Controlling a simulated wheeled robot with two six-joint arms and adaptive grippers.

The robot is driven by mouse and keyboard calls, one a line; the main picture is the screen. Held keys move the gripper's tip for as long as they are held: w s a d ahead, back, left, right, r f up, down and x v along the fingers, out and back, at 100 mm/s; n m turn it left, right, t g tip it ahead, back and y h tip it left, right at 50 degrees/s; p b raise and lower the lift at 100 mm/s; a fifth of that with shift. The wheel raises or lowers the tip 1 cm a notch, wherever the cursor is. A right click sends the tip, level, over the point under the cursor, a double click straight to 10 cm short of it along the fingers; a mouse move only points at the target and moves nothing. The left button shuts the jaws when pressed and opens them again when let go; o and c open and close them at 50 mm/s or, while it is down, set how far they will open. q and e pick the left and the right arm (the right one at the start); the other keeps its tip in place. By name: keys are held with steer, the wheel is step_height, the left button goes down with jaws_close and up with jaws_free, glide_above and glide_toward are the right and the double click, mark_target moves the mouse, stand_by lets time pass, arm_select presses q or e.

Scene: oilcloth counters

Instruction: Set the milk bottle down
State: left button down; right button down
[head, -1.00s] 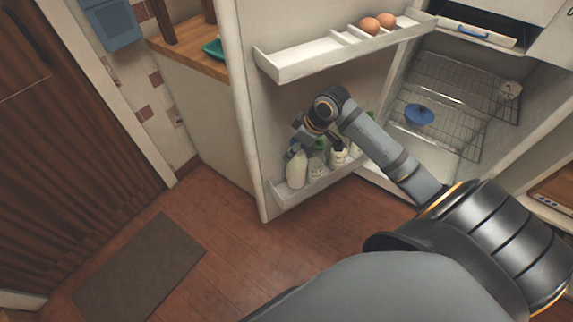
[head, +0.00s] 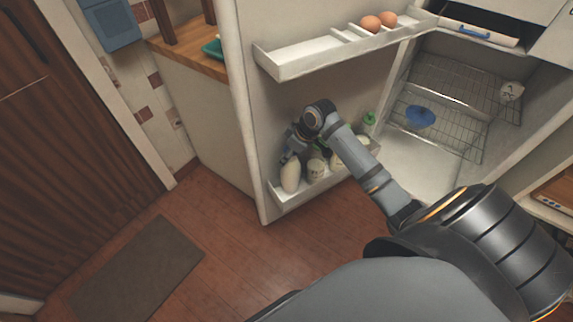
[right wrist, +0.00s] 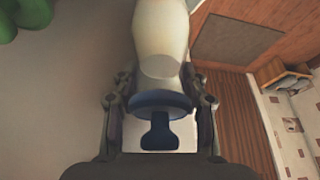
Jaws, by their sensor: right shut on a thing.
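The milk bottle (head: 290,176) is white and stands about upright at the left end of the fridge door's lower shelf (head: 322,184). Its base is at the shelf's front lip; I cannot tell whether it touches the shelf floor. My right gripper (head: 292,150) is at the bottle's top. In the right wrist view the white bottle (right wrist: 160,40) with its blue cap (right wrist: 160,101) lies between the two fingers of the right gripper (right wrist: 160,108), which is shut on it. My left gripper is not in view.
Other bottles (head: 316,168) stand on the lower shelf just right of the milk bottle, and a green-topped one (head: 369,122) is farther right. The upper door shelf (head: 300,60) holds eggs (head: 371,23). The fridge has wire racks (head: 450,100) with a blue bowl (head: 420,116).

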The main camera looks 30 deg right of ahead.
step_height(320, 180, down, 4)
steer(key=shift+f+b, duration=0.1)
steer(key=shift+b, duration=0.3)
steer(key=shift+w+f, duration=0.2)
steer(key=shift+f, duration=0.35)
steer(key=c, duration=1)
jaws_free()
steer(key=shift+s, duration=0.1)
step_height(320, 180, up, 10)
steer(key=p, duration=0.3)
glide_above(299, 164)
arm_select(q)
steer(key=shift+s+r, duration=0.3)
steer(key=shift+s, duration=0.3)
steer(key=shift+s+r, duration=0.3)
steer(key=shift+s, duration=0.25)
arm_select(e)
steer(key=shift+s+r, duration=0.25)
steer(key=shift+r, duration=0.3)
